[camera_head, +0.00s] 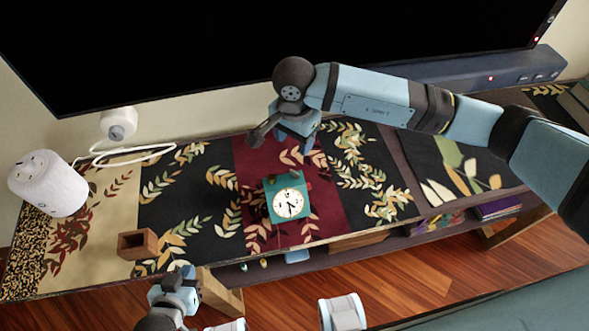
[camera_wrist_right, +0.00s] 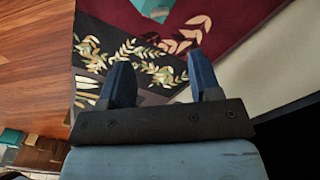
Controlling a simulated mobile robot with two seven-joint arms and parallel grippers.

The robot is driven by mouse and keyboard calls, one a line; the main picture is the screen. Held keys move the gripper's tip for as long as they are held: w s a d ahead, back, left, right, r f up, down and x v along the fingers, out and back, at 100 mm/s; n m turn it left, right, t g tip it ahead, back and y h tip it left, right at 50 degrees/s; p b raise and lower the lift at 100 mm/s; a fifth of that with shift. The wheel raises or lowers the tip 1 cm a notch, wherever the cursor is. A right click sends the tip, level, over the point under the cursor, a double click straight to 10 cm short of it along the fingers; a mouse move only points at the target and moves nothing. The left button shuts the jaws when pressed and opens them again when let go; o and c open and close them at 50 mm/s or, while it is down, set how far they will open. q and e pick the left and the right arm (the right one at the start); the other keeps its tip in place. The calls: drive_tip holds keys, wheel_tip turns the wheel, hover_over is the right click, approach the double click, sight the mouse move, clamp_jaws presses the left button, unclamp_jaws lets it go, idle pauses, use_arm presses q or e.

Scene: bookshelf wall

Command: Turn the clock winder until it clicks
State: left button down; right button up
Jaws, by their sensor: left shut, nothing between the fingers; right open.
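The teal clock (camera_head: 271,208) with a round cream dial sits on the dark red part of the shelf runner, mid-view. A small red part (camera_head: 309,186) shows at its right edge; I cannot tell whether it is the winder. My right gripper (camera_head: 279,143) is open and empty, above and behind the clock, apart from it. In the right wrist view the open fingers (camera_wrist_right: 160,68) point toward the runner, and a teal piece of the clock (camera_wrist_right: 154,7) is cut off at the top. My left gripper (camera_head: 188,270) is shut and empty at the front edge, lower left of the clock.
A small wooden box (camera_head: 137,244) stands left of the clock. A white speaker (camera_head: 48,184) with a cable stands at the far left. A black television (camera_head: 250,40) and a soundbar (camera_head: 480,71) are behind. Books (camera_head: 497,208) lie on the lower shelf. The runner around the clock is clear.

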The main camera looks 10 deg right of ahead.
sight(295, 172)
wheel_tip(295, 172, down, 13)
drive_tip(key=shift+r, duration=0.1)
drive_tip(key=shift+c, duration=0.2)
drive_tip(key=c, duration=0.9)
